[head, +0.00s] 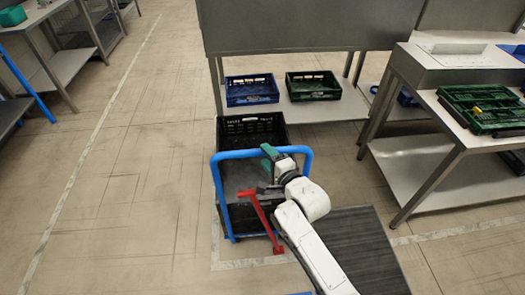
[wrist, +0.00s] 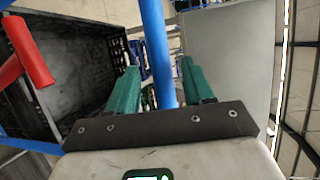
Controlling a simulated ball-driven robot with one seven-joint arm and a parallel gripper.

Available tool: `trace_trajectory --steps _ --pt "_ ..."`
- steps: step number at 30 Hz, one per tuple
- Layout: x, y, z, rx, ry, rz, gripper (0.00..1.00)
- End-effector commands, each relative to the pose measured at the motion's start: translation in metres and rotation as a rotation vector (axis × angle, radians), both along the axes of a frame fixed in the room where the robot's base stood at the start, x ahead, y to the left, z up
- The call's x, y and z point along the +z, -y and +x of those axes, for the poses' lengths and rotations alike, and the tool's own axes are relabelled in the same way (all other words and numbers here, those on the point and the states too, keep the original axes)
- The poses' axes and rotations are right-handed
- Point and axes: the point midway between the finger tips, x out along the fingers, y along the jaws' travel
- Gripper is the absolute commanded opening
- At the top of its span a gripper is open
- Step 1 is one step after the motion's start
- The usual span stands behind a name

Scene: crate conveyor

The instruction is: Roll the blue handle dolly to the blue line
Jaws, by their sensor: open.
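The dolly's blue handle (head: 262,152) is an upright tube frame; a black crate (head: 252,128) and another dark crate stand by it. A red lever-like part (head: 262,215) hangs at its near side. My gripper (head: 270,152) is at the handle's top bar, its green fingers apart. In the wrist view the blue bar (wrist: 157,45) runs between the open fingers of my gripper (wrist: 160,85), with space on both sides; the red part (wrist: 25,55) and black crate (wrist: 65,50) are at left.
A grey steel table (head: 300,28) stands ahead, with a blue crate (head: 252,89) and a green crate (head: 313,86) on its lower shelf. Another bench with green crates (head: 485,108) is at right. The floor at left is open, with a pale line (head: 85,150).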

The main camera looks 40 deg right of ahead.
Motion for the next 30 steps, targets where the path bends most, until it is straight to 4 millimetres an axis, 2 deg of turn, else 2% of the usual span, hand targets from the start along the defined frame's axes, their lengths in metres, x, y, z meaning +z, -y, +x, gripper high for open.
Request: trace_trajectory --steps 3,7,19,30 --pt "-0.003 0.004 0.017 -0.001 0.000 -0.001 0.52" --pt "-0.005 0.006 0.027 -0.001 -0.001 -0.001 0.52" --pt "-0.006 0.007 0.032 -0.001 -0.001 -0.002 0.51" --pt "-0.006 0.006 0.032 0.000 -0.001 -0.002 0.15"
